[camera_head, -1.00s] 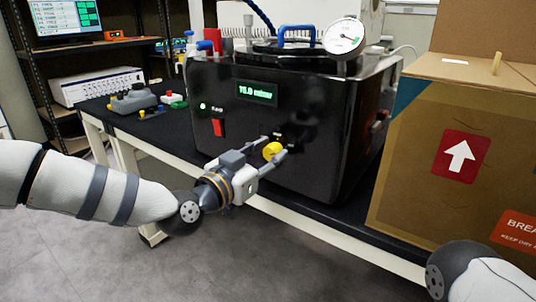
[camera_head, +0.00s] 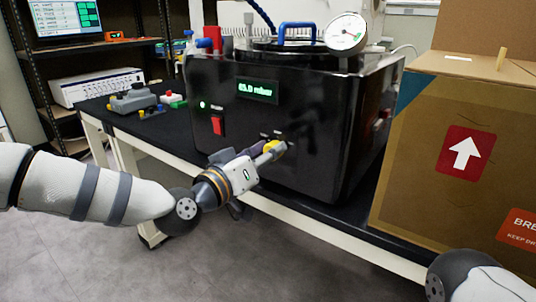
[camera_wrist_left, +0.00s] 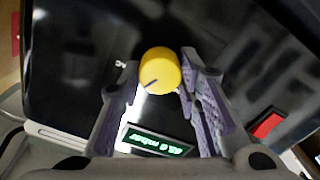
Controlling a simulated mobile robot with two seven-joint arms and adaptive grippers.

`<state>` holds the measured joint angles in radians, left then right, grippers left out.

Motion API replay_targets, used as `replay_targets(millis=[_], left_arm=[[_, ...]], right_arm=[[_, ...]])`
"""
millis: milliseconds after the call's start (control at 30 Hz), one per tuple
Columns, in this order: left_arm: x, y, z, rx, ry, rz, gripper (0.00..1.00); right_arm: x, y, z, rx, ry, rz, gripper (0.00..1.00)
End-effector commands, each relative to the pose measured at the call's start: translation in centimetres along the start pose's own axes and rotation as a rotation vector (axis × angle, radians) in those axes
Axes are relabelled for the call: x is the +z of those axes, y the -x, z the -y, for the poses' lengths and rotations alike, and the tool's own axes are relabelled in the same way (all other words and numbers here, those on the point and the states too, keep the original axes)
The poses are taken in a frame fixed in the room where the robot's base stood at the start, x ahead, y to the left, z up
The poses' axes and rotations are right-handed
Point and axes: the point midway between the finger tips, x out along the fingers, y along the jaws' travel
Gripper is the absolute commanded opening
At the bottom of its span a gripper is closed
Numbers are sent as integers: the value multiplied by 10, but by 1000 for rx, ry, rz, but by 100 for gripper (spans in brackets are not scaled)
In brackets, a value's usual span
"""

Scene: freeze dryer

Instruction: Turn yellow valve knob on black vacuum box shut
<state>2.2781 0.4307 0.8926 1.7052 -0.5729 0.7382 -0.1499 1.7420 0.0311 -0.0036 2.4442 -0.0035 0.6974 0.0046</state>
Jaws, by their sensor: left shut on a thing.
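The black vacuum box (camera_head: 300,150) stands on the dark bench top with its front facing me. The yellow valve knob (camera_head: 270,146) is low on that front. My left gripper (camera_head: 272,150) is shut on the knob, one finger to each side, and partly hides it in the head view. In the left wrist view the knob (camera_wrist_left: 160,68) sits between the fingers, with a dark line on its face pointing down and left. The lit green display (camera_head: 257,90) appears to read 65.0 mbar. My right gripper is out of view.
A red switch (camera_head: 217,125) is on the box front, left of the knob. A round gauge (camera_head: 346,34) stands on top. A large cardboard box (camera_head: 420,170) is close on the right. Small coloured parts (camera_head: 175,101) lie on the bench at left.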

Motion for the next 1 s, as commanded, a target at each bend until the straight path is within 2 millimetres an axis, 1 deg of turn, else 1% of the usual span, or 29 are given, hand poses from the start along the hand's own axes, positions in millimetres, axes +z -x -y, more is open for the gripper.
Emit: replay_targets(millis=[200,500,733,1000], left_arm=[[3,0,2,-1,191,3,3],[2,0,2,-1,387,1,3],[2,0,2,-1,469,3,3],[2,0,2,-1,501,3,3]], right_arm=[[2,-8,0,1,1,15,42],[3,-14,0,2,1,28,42],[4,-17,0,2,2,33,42],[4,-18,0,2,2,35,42]])
